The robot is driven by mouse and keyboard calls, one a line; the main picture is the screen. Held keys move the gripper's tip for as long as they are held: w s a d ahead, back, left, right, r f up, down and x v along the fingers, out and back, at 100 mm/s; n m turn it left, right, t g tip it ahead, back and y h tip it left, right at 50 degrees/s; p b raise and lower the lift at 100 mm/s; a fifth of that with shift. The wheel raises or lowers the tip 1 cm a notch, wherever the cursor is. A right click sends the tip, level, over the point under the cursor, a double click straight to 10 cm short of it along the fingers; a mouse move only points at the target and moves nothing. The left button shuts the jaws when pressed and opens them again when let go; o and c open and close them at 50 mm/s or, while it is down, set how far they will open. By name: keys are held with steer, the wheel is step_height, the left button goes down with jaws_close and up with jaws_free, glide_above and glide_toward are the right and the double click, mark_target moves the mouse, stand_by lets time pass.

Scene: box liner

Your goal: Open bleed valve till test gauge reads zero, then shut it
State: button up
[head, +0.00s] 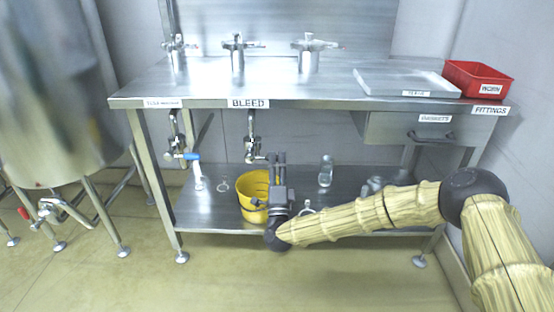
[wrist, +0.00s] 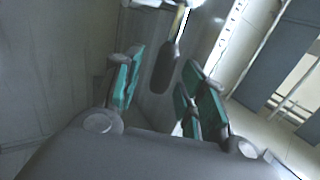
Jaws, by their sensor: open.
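The bleed valve (head: 251,145) hangs on a pipe below the bench edge, under the BLEED label (head: 248,104). My gripper (head: 276,158) points up just beside it, to its right in the head view. In the wrist view my gripper (wrist: 165,84) is open, with green pads on its fingers. A dark grey lever (wrist: 167,67) reaches down between the pads, with space visible on both sides; I cannot tell whether anything touches it. I cannot make out a test gauge or any reading. The valve's exact lever position is unclear in the head view.
A similar valve with a blue handle (head: 192,156) hangs to the left. A yellow bucket (head: 255,207) stands on the lower shelf (head: 345,219) behind my gripper.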

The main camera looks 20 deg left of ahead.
steer(key=v, duration=1)
steer(key=shift+s, duration=0.2)
steer(key=shift+d+f, duration=0.1)
steer(key=shift+f, duration=0.1)
steer(key=s+d+f+n+g, duration=0.4)
steer(key=d+f+g, duration=0.1)
steer(key=f, duration=0.6)
steer(key=s+d+f+n+g, duration=0.3)
steer(key=d+f+n+g, duration=0.25)
steer(key=f, duration=0.45)
steer(key=s+d+f+n+g+h, duration=0.1)
steer(key=s+d+f+g+h, duration=0.1)
steer(key=s+d+f, duration=0.4)
steer(key=s+d+f+g+h, duration=0.2)
steer(key=s+d, duration=0.1)
steer(key=d, duration=0.6)
steer(key=s+d+f+n+g+h, duration=0.1)
steer(key=s+d+f+g+h, duration=0.15)
steer(key=s+d+f, duration=0.35)
steer(key=s+d+r+g+h, duration=0.1)
steer(key=s+d+g+h, duration=0.15)
steer(key=s+d, duration=0.6)
steer(key=s+d+r+g+h, duration=0.25)
steer(key=s+d, duration=0.35)
steer(key=d, duration=0.6)
step_height(320, 180, up, 27)
steer(key=p, duration=2.7)
steer(key=shift+p, duration=0.4)
steer(key=shift+a+n, duration=0.15)
steer(key=shift+n, duration=0.1)
